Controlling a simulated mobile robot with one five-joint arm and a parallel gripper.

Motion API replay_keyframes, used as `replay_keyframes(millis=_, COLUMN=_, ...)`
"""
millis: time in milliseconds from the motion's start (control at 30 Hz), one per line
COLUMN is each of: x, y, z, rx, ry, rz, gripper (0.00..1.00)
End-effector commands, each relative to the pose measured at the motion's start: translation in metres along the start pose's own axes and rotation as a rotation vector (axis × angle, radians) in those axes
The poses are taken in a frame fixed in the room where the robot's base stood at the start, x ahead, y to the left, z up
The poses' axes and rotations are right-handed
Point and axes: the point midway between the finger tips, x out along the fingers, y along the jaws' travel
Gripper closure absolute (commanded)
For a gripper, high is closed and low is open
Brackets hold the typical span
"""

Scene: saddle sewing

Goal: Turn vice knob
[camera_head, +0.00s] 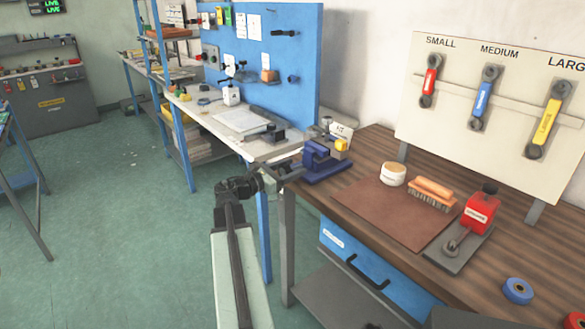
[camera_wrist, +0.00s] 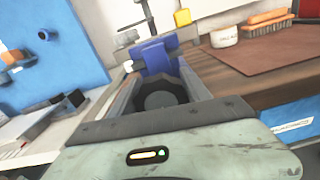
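A blue vice (camera_head: 322,162) stands at the left end of the brown wooden workbench, with a yellow part on or just behind it. The vice also shows in the wrist view (camera_wrist: 157,57), just beyond my fingers. My gripper (camera_head: 285,176) is at the vice's left side, near the bench edge. In the wrist view its two fingers are spread on either side (camera_wrist: 158,80) of the vice's near end. A dark round shape lies between them; I cannot tell whether it is the vice knob or part of my gripper. Finger contact with the knob is not visible.
The brown workbench (camera_head: 375,145) carries a leather sheet (camera_head: 385,207), a white tub (camera_head: 393,174), a brush (camera_head: 432,193) and a red device (camera_head: 481,209). A tool board (camera_head: 500,95) stands behind. A blue pegboard bench is at left. The green floor (camera_head: 130,230) is open.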

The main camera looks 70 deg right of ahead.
Motion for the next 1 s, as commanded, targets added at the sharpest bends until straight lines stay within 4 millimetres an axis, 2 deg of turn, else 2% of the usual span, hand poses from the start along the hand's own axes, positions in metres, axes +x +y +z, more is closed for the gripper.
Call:
replay_keyframes(millis=33, x=0.004, y=0.001, z=0.001, rx=0.000, ry=-0.003, rz=0.006, gripper=0.85)
replay_keyframes(millis=267, x=-0.001, y=-0.003, z=0.001, rx=0.036, ry=-0.003, rz=0.006, gripper=0.85)
replay_keyframes(millis=467, x=-0.002, y=-0.004, z=0.000, rx=0.145, ry=-0.001, rz=0.005, gripper=0.85)
replay_keyframes(millis=1000, x=-0.002, y=-0.009, z=-0.002, rx=0.642, ry=0.001, rz=-0.001, gripper=0.85)
